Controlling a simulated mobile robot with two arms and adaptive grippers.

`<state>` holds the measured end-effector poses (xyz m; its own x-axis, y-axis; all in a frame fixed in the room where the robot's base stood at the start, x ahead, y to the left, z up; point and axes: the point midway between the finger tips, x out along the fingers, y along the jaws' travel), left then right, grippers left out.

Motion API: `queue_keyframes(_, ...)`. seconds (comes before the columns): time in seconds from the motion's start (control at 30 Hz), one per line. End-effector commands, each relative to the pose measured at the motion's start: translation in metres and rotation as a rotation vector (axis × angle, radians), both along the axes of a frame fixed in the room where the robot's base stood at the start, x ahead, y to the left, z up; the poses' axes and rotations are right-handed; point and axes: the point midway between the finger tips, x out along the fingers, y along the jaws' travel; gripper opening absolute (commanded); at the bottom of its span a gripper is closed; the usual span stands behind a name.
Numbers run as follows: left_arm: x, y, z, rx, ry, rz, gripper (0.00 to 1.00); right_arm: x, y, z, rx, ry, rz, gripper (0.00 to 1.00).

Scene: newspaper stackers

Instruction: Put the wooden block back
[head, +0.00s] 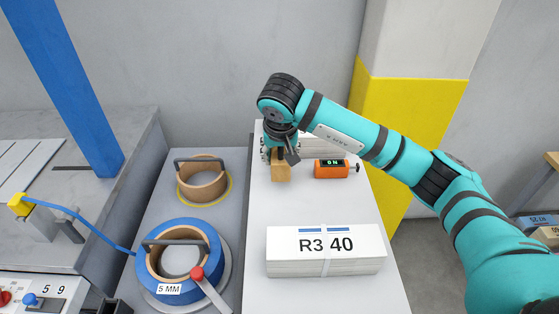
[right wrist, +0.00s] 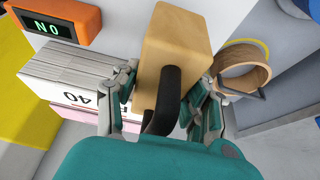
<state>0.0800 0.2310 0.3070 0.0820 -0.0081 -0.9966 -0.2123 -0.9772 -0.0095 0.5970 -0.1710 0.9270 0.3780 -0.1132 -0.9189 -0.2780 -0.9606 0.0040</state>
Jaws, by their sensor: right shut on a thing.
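The wooden block (head: 281,173) is light brown and is at the far part of the white table (head: 270,210). My right gripper (head: 279,153) is shut on it from above. In the right wrist view the block (right wrist: 180,35) stands between the two fingers of my right gripper (right wrist: 170,88), and a black curved piece (right wrist: 167,95) runs along its near side. I cannot tell whether the block touches the table. My left gripper is out of view.
An orange display box (head: 332,169) sits just right of the block. A paper stack (right wrist: 65,85) lies close by, partly hidden in the head view. A bundle marked R3 40 (head: 326,250) lies nearer.

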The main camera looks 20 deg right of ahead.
Motion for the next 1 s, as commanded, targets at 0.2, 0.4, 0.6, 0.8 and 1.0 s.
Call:
queue_keyframes(0.2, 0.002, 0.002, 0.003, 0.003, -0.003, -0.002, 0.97, -0.001, 0.000, -0.028, 0.001, 0.002, 0.000, 0.00)
queue_keyframes(0.4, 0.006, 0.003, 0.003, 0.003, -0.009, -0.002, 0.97, 0.000, 0.000, -0.028, 0.001, -0.001, 0.000, 0.00)
queue_keyframes(0.6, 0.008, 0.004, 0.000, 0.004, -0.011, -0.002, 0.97, 0.000, 0.000, -0.032, 0.001, 0.001, 0.001, 0.48)
queue_keyframes(0.8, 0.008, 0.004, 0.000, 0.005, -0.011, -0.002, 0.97, 0.000, 0.000, -0.032, 0.000, 0.002, 0.001, 0.66)
queue_keyframes(1.0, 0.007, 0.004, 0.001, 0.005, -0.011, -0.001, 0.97, 0.000, 0.000, -0.031, 0.000, 0.002, 0.001, 0.66)
